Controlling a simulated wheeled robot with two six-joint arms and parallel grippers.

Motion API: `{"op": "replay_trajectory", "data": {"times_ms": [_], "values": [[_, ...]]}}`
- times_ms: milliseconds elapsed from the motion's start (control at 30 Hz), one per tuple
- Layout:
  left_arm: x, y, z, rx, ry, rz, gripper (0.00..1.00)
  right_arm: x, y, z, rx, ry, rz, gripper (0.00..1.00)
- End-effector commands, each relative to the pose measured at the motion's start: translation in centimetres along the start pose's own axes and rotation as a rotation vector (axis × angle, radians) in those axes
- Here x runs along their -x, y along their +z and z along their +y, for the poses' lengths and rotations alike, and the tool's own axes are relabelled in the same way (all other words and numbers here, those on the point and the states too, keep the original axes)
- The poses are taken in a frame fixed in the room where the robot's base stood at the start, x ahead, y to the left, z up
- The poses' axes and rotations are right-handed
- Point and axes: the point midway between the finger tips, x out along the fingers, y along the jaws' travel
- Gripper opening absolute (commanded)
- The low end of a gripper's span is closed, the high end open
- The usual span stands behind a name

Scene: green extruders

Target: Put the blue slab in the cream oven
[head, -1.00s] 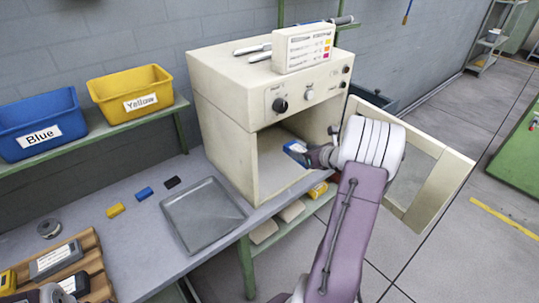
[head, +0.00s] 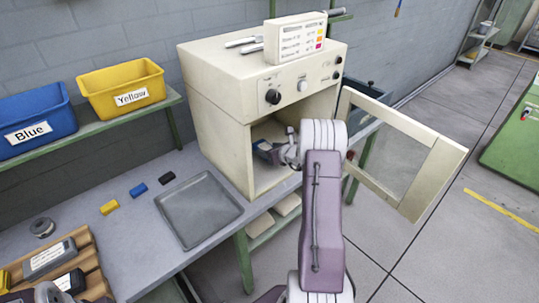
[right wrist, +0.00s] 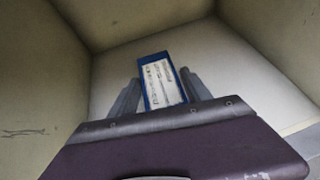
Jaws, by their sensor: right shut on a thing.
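The cream oven (head: 222,118) stands on the grey bench with its door (head: 433,186) swung open to the right. My right gripper (head: 266,150) is inside the oven chamber. It is shut on the blue slab, whose blue edge shows in the right wrist view (right wrist: 147,92) with a white printed label on its face. The slab sits between both fingers, with the chamber walls around it. In the head view my gripper and wrist mostly hide the slab. I cannot tell whether it touches the chamber floor. My left gripper is not in view.
A grey metal tray (head: 198,210) lies left of the oven. Blue (head: 35,115) and yellow (head: 120,90) bins stand on a shelf. The oven's side walls are close to my gripper.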

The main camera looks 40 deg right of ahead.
Motion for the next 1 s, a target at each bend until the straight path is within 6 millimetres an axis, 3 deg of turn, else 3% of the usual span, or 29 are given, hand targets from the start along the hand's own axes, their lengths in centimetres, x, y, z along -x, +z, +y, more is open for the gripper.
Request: {"op": "replay_trajectory", "data": {"times_ms": [133, 467, 500, 567, 600, 1000], "values": [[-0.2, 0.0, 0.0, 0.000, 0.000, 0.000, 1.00, -1.1, -2.0, 0.0, -0.002, 0.000, 0.000, 0.00], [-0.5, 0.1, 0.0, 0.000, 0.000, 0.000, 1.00, -1.2, -2.3, 0.0, 0.000, 0.000, -0.001, 0.00], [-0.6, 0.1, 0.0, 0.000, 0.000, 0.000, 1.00, -1.2, -2.4, 0.0, 0.000, 0.000, 0.001, 0.59], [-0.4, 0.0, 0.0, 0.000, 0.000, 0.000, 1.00, -1.2, -2.3, 0.0, 0.000, 0.000, 0.001, 0.75], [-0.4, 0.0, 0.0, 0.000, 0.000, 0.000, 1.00, -1.2, -2.3, 0.0, 0.000, 0.000, 0.001, 0.80], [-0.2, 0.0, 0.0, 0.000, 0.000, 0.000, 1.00, -0.3, -2.0, -0.1, 0.000, -0.001, 0.000, 0.80]]}}
